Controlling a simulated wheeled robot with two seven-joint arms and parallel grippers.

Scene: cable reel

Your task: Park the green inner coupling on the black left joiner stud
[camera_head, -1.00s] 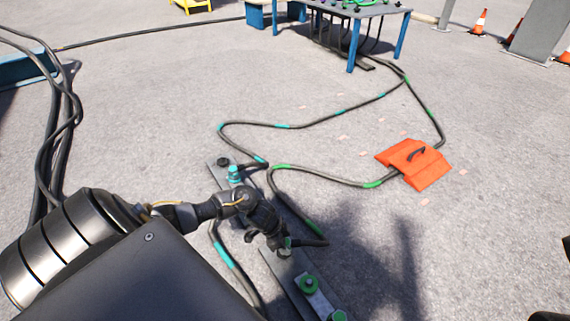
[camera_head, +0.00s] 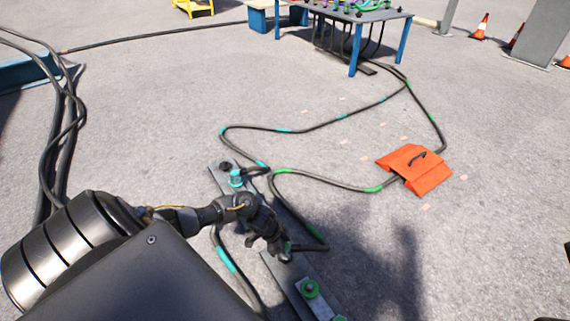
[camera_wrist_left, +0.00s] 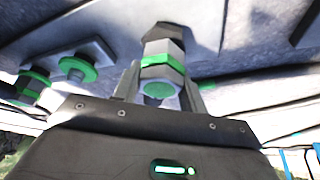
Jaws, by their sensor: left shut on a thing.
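My left gripper (camera_head: 285,251) is low over the near joiner plate and shut on the green inner coupling. In the left wrist view the coupling (camera_wrist_left: 162,68) is a grey body with green bands, between the fingers. In the head view the gripper mostly hides it, and a green-banded cable (camera_head: 314,231) runs up to it. The black left joiner stud (camera_head: 226,167) stands at the far end of the other plate, farther back and to the left. A teal coupling (camera_head: 236,178) stands beside this stud. My right gripper is not in view.
Green round fittings (camera_head: 309,288) stand on the near plate; one also shows in the left wrist view (camera_wrist_left: 77,68). A teal-banded cable (camera_head: 224,257) passes under my left arm. An orange cable ramp (camera_head: 414,170) covers cables on the right. A blue-legged table (camera_head: 356,48) stands behind.

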